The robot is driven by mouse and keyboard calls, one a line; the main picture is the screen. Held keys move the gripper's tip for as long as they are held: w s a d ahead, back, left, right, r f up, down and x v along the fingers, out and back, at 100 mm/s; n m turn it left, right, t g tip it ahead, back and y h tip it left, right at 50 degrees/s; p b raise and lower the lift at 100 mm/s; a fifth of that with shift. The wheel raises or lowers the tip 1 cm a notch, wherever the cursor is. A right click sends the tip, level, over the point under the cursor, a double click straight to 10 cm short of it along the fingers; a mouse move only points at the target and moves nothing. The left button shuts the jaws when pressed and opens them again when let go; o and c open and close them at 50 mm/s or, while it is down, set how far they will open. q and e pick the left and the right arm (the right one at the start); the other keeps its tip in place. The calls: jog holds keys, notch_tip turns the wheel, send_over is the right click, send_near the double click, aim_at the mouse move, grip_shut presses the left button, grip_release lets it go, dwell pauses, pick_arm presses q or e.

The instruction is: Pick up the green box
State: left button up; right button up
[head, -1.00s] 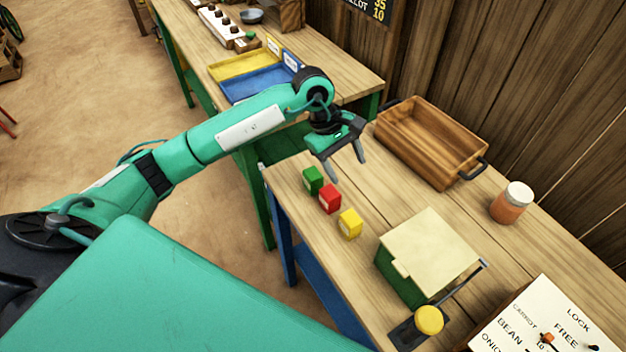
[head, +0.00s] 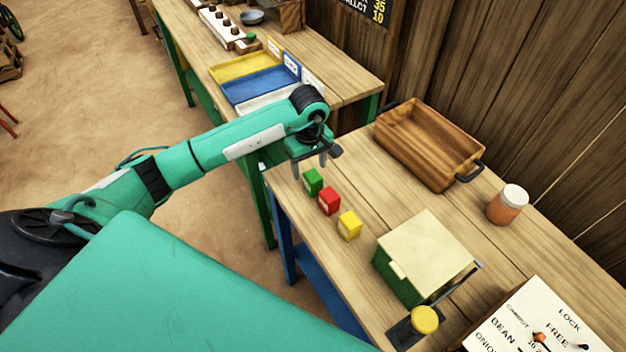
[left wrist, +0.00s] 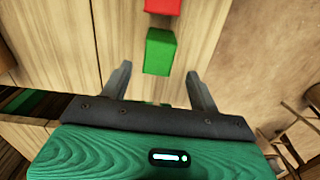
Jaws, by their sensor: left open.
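The small green box (head: 312,181) stands on the wooden table near its left corner, at the end of a row with a red box (head: 329,201) and a yellow box (head: 349,225). My left gripper (head: 309,168) is open and empty, just above and behind the green box in the head view. In the left wrist view the green box (left wrist: 159,52) lies ahead of the gap between the two fingers (left wrist: 160,85), not between them. The red box (left wrist: 163,5) is cut off by the top edge there. My right gripper is not in view.
A wooden tray (head: 474,172) with dark handles and an orange jar (head: 507,205) stand at the back. A green box with a cream lid (head: 430,250) stands to the right. Another table (head: 350,80) holds yellow, blue and white trays.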

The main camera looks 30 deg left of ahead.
aim_at(311, 173)
pick_arm(q)
jog(key=shift+d+f+p, duration=0.15)
jog(key=shift+f+p, duration=0.4)
jog(key=shift+f, duration=0.05)
notch_tip(311, 173, down, 3)
jog(key=shift+d+f+p, duration=0.1)
jog(key=shift+f+p, duration=0.05)
jog(key=shift+p, duration=0.65)
jog(key=shift+w+f, duration=0.1)
jog(key=shift+f, duration=0.35)
jog(key=shift+c, duration=0.4)
jog(key=c, duration=1)
